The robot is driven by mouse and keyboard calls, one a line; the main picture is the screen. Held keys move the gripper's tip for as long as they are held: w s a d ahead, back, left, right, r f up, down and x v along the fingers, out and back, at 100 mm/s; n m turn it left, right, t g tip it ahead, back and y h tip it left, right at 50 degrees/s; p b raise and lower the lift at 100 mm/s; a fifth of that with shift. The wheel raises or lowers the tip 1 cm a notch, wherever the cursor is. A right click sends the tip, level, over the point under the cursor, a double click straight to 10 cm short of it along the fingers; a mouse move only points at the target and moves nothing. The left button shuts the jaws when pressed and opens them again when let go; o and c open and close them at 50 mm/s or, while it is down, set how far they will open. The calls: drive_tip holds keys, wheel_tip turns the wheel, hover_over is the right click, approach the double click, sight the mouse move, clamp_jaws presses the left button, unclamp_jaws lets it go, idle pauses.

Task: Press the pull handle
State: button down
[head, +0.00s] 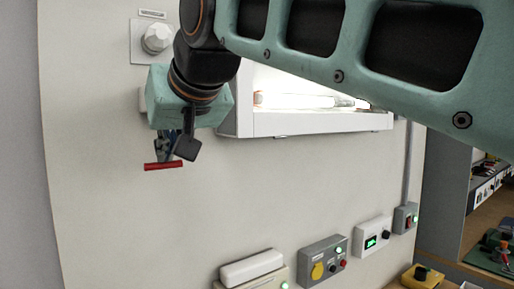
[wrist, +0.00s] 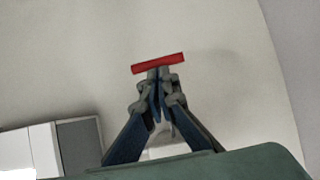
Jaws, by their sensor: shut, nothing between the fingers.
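The pull handle is a red bar (head: 163,166) on the pale wall panel, just below my gripper (head: 165,155) in the head view. In the wrist view the red bar (wrist: 158,63) lies right beyond the fingertips of my gripper (wrist: 159,76), slightly tilted. My fingers are closed together with nothing between them. The tips look to be at the middle of the bar; I cannot tell whether they touch it. The handle's mount and middle underside are hidden behind the fingers.
A lit box (head: 310,122) juts from the wall to the right of my gripper. A white knob (head: 157,38) is above. Along the bottom are a grey box with a yellow cover (head: 323,262) and a box with a green display (head: 373,238). The wall below the handle is bare.

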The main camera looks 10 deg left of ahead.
wheel_tip(320, 180, down, 3)
drive_tip(key=b, duration=0.2)
drive_tip(key=shift+b, duration=0.3)
drive_tip(key=shift+r, duration=0.1)
idle(0.4)
